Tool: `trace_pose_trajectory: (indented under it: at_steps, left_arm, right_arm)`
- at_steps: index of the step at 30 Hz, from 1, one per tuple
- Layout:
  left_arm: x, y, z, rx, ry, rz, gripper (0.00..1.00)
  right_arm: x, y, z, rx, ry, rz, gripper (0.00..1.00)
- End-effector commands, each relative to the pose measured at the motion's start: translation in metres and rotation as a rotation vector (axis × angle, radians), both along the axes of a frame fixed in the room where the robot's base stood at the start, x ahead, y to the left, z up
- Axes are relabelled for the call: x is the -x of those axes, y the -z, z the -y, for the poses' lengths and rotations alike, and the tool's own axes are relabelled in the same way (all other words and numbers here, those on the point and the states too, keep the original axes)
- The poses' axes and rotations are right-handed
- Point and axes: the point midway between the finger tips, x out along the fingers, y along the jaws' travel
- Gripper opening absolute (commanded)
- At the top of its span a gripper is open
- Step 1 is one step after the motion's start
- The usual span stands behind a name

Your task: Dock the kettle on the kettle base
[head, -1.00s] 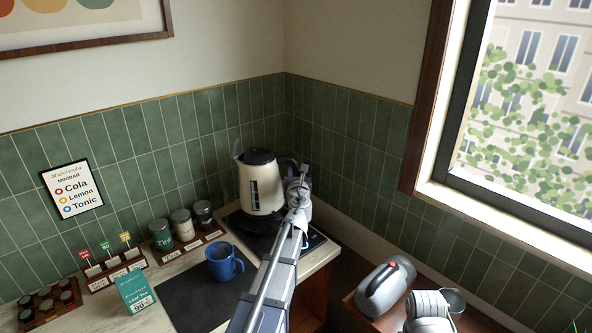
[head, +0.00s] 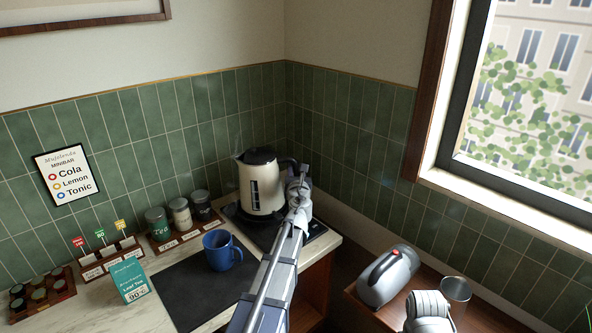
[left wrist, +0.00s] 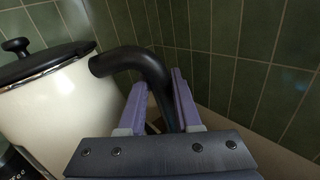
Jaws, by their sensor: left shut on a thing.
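The cream kettle (head: 259,188) with a black lid is upright at the back corner of the counter. My left gripper (head: 298,184) is shut on its black handle, which passes between the fingers in the left wrist view (left wrist: 160,88). The kettle's body (left wrist: 55,110) fills the left of that view. Part of the dark kettle base (head: 231,211) shows at the kettle's lower left. The kettle stands over it, and I cannot tell whether they touch or are fully seated.
A blue mug (head: 219,253) stands on a dark mat (head: 195,290) in front. Several canisters (head: 180,213) are left of the kettle, and a tea card (head: 130,281) is further left. A grey jug (head: 388,275) and metal cup (head: 455,290) are on a wooden surface at right.

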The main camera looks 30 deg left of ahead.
Motion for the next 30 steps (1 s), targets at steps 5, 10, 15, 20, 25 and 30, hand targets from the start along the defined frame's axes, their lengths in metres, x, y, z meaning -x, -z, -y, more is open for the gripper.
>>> trace_pose_trajectory:
  at_steps: [5, 10, 15, 20, 25, 30]
  left_arm:
    - [0.0001, -0.0005, 0.0, -0.006, 0.0, -0.002, 0.0]
    - [0.0008, -0.0005, -0.0006, -0.006, 0.0, -0.002, 0.0]
    - [0.0031, -0.0004, -0.0028, -0.006, 0.0, -0.002, 0.0]
    - [0.0043, -0.0005, -0.0044, -0.006, 0.0, -0.002, 0.0]
    - [0.0041, -0.0005, -0.0043, -0.006, 0.0, -0.002, 0.0]
    - [0.0041, -0.0005, -0.0042, -0.006, 0.0, -0.002, 0.0]
  right_arm:
    - [0.0, -0.0003, 0.0, 0.0, 0.0, 0.0, 0.0]
    - [0.0, -0.0003, 0.0, 0.0, 0.0, 0.0, 0.0]
    - [0.0, -0.0003, 0.0, 0.0, 0.0, 0.0, 0.0]
    - [0.0, -0.0003, 0.0, 0.0, 0.0, 0.0, 0.0]
    - [0.0, -0.0003, 0.0, 0.0, 0.0, 0.0, 0.0]
    - [0.0, -0.0003, 0.0, 0.0, 0.0, 0.0, 0.0]
